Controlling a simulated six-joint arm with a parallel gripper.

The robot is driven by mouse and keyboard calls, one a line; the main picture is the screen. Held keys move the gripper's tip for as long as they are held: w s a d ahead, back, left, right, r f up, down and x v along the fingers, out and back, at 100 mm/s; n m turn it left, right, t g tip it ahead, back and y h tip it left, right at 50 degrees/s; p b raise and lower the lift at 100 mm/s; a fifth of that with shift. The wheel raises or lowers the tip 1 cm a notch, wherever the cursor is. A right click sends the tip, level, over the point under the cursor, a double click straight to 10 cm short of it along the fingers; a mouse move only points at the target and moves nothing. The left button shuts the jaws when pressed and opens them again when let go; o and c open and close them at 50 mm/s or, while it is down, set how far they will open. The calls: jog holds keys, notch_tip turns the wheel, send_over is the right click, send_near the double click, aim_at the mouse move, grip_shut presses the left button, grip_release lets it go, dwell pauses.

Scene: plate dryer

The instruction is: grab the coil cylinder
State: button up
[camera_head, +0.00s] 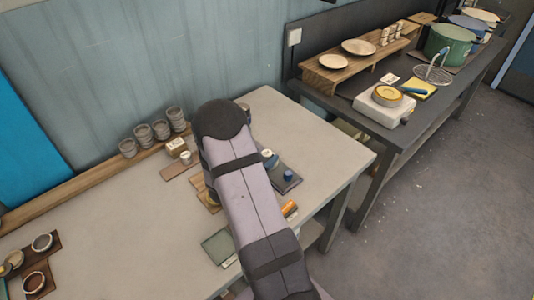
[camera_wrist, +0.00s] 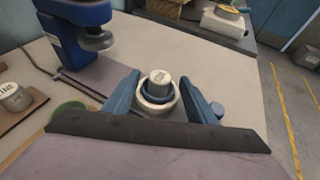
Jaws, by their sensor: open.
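In the wrist view, my gripper (camera_wrist: 160,78) is open, with one blue finger on each side of a pale grey cylinder (camera_wrist: 158,86). The cylinder has a dark mark on its top and stands upright inside a blue ring and a whitish round holder. It looks like the coil cylinder, but I cannot be sure. I cannot tell whether the fingers touch it. In the head view my arm hides the gripper, and a small blue-and-white thing (camera_head: 269,158) shows just beside the arm.
A blue stand-like device (camera_wrist: 78,25) rises close to the left finger. A blue knob (camera_wrist: 217,109) is beside the right finger. A grey jar (camera_wrist: 14,97) is at far left. In the head view, several cups (camera_head: 160,129) stand along the wall; the table's (camera_head: 320,145) right corner is bare.

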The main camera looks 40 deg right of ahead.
jog(key=shift+w+d+f, duration=0.25)
jog(key=shift+d+f, duration=0.05)
jog(key=shift+d, duration=0.3)
jog(key=c, duration=1.2)
jog(key=shift+r, duration=0.15)
jog(key=shift+r+b, duration=1.1)
jog(key=shift+r, duration=3.75)
